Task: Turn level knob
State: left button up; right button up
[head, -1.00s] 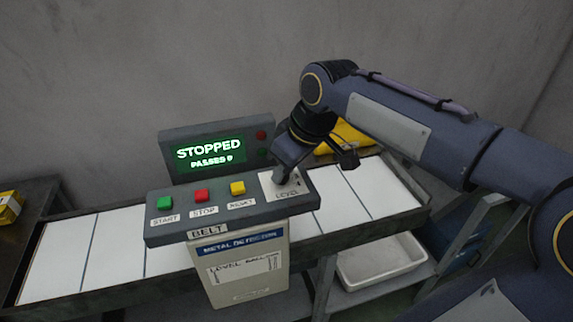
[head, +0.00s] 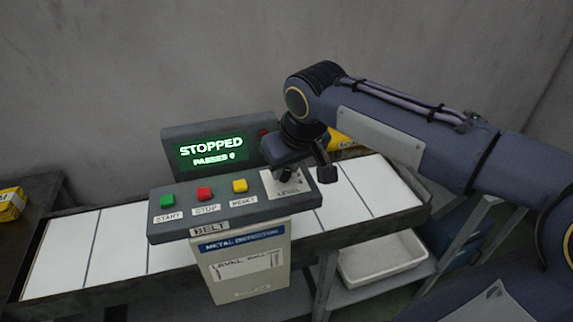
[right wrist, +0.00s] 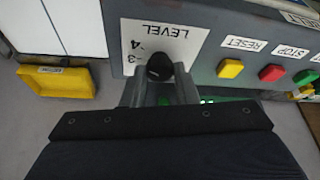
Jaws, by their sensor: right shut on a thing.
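The level knob (right wrist: 159,67) is a dark round knob on a white plate marked LEVEL, with the digits 3 and 4 showing in the right wrist view. The LEVEL plate (head: 287,187) is at the right end of the grey control panel (head: 222,212) in the head view. My right gripper (right wrist: 162,78) is shut on the knob, with a finger on each side of it. In the head view my right gripper (head: 283,172) comes down over the plate and hides the knob. My left gripper is not in view.
The panel carries a green START button (head: 167,201), a red STOP button (head: 205,194) and a yellow RESET button (head: 239,186). Behind it a display (head: 212,151) reads STOPPED. A white belt (head: 115,240) runs beneath. A white bin (head: 383,260) sits on the lower shelf.

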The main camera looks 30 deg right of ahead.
jog(key=o, duration=1)
jog(key=v, duration=0.7)
jog(key=shift+s+r+p, duration=0.15)
jog(key=shift+r+p, duration=0.2)
jog(key=shift+r, duration=0.05)
